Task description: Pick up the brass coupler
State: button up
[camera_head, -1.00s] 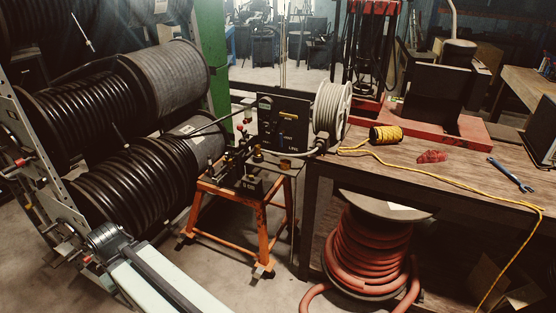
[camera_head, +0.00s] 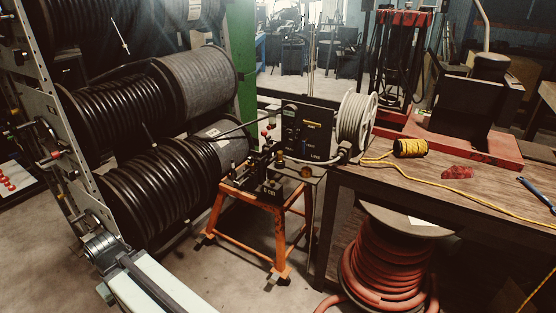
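A small brass piece (camera_head: 306,172), which looks like the brass coupler, sits at the right end of the top of the orange-legged stand (camera_head: 268,229). Another small brass-coloured part (camera_head: 279,160) shows just left of it, on or against the dark crimping machine (camera_head: 262,174). They are too small to make out in detail. Part of my arm shows at the lower left, well apart from the stand. I cannot make out my gripper's fingers in this view.
Large reels of black hose (camera_head: 155,187) fill a rack at the left. A wooden workbench (camera_head: 400,178) at the right holds a yellow cord spool (camera_head: 410,148) and red cloth-like item (camera_head: 457,172). A red hose reel (camera_head: 388,262) stands below. Bare floor lies before the stand.

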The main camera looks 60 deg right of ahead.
aim_at(280, 154)
jog(key=i, duration=0.95)
